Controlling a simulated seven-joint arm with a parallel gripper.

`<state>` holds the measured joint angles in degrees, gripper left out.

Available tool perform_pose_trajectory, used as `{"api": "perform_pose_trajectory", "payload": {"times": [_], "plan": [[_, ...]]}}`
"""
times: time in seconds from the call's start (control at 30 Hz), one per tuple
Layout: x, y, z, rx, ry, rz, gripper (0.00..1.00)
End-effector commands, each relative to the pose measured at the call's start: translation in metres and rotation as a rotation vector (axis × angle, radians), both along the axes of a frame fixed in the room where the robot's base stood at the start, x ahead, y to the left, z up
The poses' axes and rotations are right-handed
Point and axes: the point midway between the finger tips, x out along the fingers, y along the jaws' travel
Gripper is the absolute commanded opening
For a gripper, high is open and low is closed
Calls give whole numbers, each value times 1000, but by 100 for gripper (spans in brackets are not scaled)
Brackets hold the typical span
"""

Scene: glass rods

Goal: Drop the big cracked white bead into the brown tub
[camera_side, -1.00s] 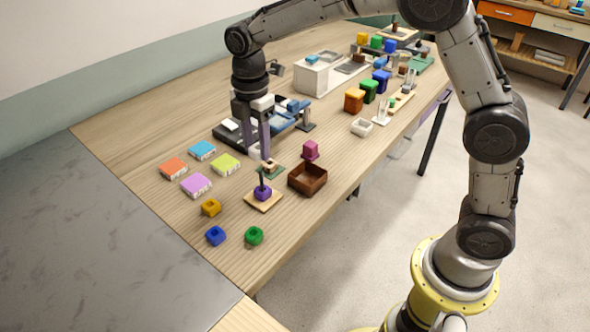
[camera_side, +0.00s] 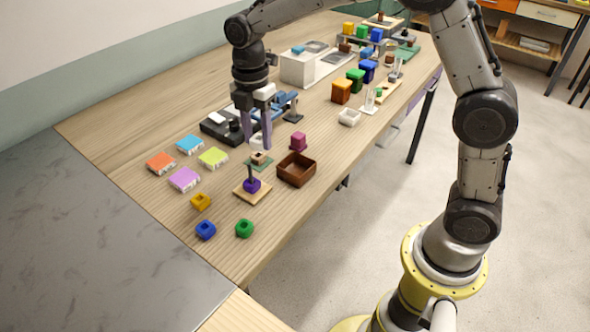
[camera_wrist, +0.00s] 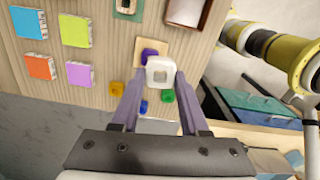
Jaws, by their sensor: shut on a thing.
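My gripper (camera_side: 257,142) is shut on a white bead with a square hole, held above the table in the side view. The white bead (camera_wrist: 160,72) shows large between my fingertips (camera_wrist: 157,80) in the wrist view; I cannot make out a crack in it. The square brown tub (camera_side: 304,177) sits on the table to the right of and nearer than my gripper in the side view. Part of the brown tub (camera_wrist: 206,14) shows at the top edge of the wrist view. No bead is visible inside it.
A purple bead (camera_side: 252,186) sits around a dark peg on a wooden base, left of the tub. A magenta block (camera_side: 298,141) stands just behind the tub. Yellow (camera_side: 201,202), blue (camera_side: 205,230) and green (camera_side: 244,228) beads lie nearer. Several coloured flat blocks lie left.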

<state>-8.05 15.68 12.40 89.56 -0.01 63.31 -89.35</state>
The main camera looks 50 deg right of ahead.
Motion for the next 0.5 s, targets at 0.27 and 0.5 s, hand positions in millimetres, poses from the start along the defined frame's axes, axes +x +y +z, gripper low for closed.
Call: {"api": "perform_pose_trajectory", "payload": {"times": [0.27, 0.5], "plan": [[-29, -78, 10, 3, -5, -61, 0], [-35, -104, 13, 2, -15, -128, 0]]}}
